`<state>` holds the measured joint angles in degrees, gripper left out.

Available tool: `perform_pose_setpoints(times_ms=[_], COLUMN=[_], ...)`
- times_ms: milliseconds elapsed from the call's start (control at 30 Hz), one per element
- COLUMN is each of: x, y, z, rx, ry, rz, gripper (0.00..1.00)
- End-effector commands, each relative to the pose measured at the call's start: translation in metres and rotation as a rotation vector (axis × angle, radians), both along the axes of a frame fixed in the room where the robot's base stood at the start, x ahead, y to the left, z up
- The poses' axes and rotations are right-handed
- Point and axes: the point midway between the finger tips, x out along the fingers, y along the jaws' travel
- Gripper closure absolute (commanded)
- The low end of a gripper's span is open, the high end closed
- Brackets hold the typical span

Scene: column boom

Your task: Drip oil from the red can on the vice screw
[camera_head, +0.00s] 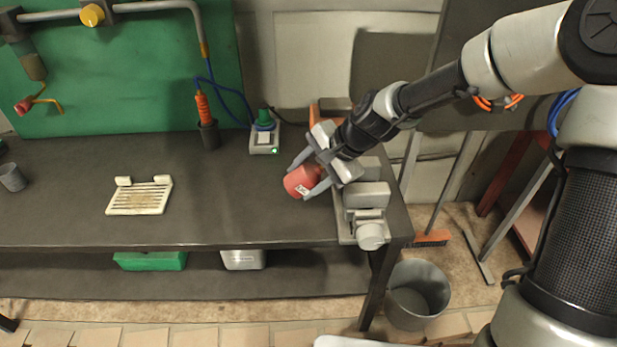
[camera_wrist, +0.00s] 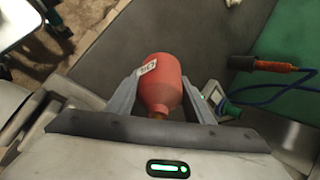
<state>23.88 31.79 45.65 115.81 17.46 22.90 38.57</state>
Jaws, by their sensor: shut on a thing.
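The red can (camera_head: 300,182) has a white label and is held tilted above the right part of the bench, left of the vice. My gripper (camera_head: 305,178) is shut on its body, with one finger on each side. In the wrist view the can (camera_wrist: 163,82) sits between the fingers of my gripper (camera_wrist: 160,92), its narrow neck towards the palm; the tip is hidden. The grey vice (camera_head: 367,197) stands at the bench's right end, partly behind my wrist. Its round front end (camera_head: 370,236) faces the front edge. I cannot clearly make out the screw.
A grey bin (camera_head: 417,294) is on the floor at right.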

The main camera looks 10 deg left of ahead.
Motion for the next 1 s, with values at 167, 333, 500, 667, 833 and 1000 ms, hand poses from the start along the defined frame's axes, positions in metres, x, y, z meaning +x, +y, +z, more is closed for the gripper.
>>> perform_pose_setpoints(times_ms=[167,333,500,667,833,1000], x=[0.0,0.0,-0.001,-0.001,-0.002,-0.001], y=[0.001,0.003,0.005,0.006,0.006,0.006], z=[-0.006,0.008,0.016,0.02,0.02,0.02], rx=[0.05,0.153,0.219,0.249,0.255,0.254], ry=[0.014,0.032,0.046,0.052,0.052,0.052], rz=[-0.003,-0.004,-0.001,0.0,0.002,0.001], gripper=[0.83,0.83,0.83,0.83,0.83,0.83])
